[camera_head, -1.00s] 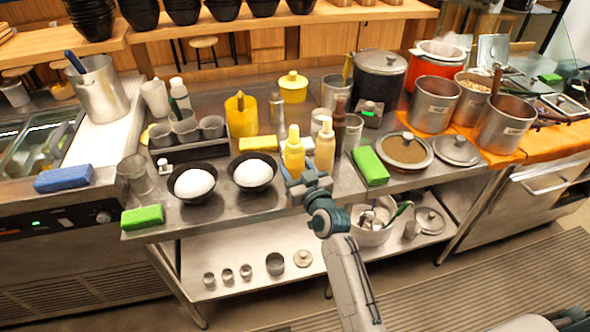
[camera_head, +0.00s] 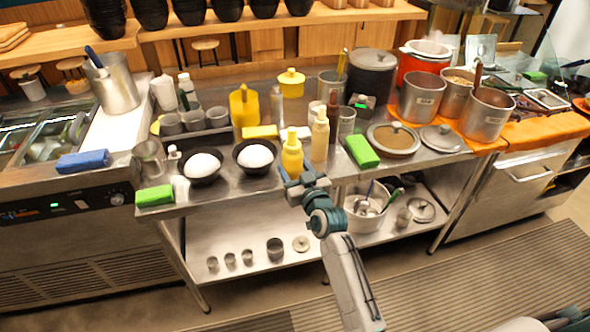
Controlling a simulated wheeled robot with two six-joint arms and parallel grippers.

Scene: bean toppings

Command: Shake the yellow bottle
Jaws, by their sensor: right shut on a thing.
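The yellow bottle (camera_head: 292,155) stands upright, with a narrow nozzle on top, near the front edge of the steel counter in the head view. My right gripper (camera_head: 303,182) is at its lower part, shut on it. The gripper covers the bottle's base, so I cannot tell whether it touches the counter. A paler cream-yellow bottle (camera_head: 320,138) stands just behind and to the right. My left gripper is not in view.
Two black bowls with white contents (camera_head: 203,165) (camera_head: 256,155) stand left of the bottle. A green sponge (camera_head: 362,151) and a lidded pan (camera_head: 393,139) lie to the right. Large steel pots (camera_head: 421,97) stand farther right. Open floor lies in front of the counter.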

